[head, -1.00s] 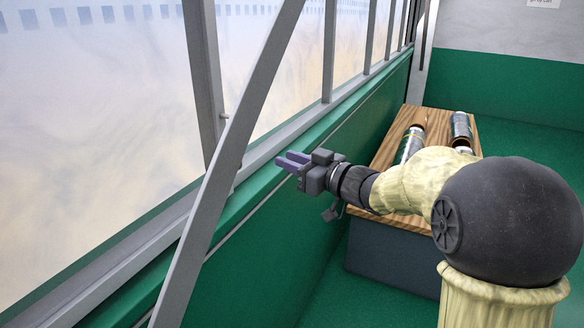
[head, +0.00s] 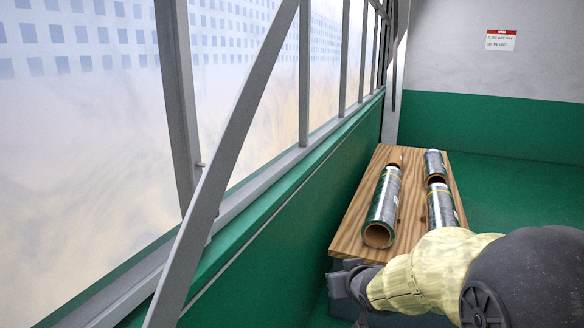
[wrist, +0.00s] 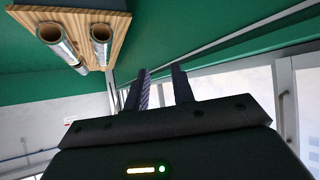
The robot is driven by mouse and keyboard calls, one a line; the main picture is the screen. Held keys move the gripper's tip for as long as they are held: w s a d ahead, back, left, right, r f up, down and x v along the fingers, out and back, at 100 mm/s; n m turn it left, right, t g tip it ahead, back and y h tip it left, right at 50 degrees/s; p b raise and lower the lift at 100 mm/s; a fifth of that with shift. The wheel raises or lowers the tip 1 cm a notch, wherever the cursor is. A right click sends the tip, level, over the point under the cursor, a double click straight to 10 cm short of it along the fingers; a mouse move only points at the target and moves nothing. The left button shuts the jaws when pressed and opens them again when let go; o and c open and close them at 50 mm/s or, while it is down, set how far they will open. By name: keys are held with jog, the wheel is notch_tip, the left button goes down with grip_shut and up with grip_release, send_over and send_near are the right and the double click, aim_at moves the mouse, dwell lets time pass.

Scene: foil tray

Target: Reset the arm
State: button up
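My arm is folded low at the lower right in the head view. The dark wrist end shows by the wooden table's near edge there, with its fingers hidden. In the wrist view my gripper (wrist: 163,78) has its two fingers apart with nothing between them, so it is open and empty. The fingers point toward the green wall and the windows, clear of the table.
A wooden table (head: 352,232) bears foil-like rolls: one at left (head: 384,200), one at right (head: 441,206), one at the back (head: 434,164). A slanted grey bar (head: 226,165) crosses before the windows. A sign (head: 501,40) hangs on the far wall.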

jog(key=s+d+f+m+g, duration=0.1)
jog(key=s+f+g, duration=0.3)
jog(key=s, duration=0.5)
jog(key=s+d+f+m+g+h, duration=0.1)
jog(key=s+f+g, duration=0.3)
jog(key=s, duration=0.6)
notch_tip(320, 180, down, 2)
jog(key=shift+d+f+h, duration=0.25)
jog(key=shift+d+h, duration=0.05)
jog(key=shift+d, duration=0.5)
jog(key=shift+s, duration=0.2)
jog(key=shift+w, duration=0.15)
